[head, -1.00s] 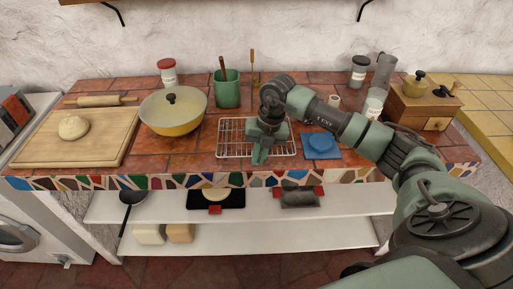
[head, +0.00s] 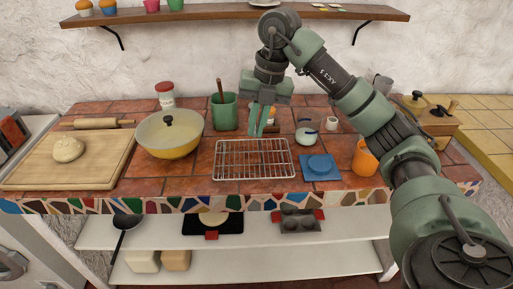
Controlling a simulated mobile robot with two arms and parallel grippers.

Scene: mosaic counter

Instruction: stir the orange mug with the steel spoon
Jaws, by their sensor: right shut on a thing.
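The orange mug (head: 365,158) stands on the tiled counter at the right, just left of my right forearm. My right gripper (head: 260,134) points down above the back of the counter, behind the wire rack and right of the green crock. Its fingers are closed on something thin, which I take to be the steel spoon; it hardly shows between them. No spoon shows clearly elsewhere. The inside of the mug is hard to see. My left gripper is out of view.
The wire rack (head: 254,173) is empty. The green crock (head: 224,113) and yellow pan (head: 170,145) stand left. A shelf (head: 230,20) hangs above. My right arm crosses the right side.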

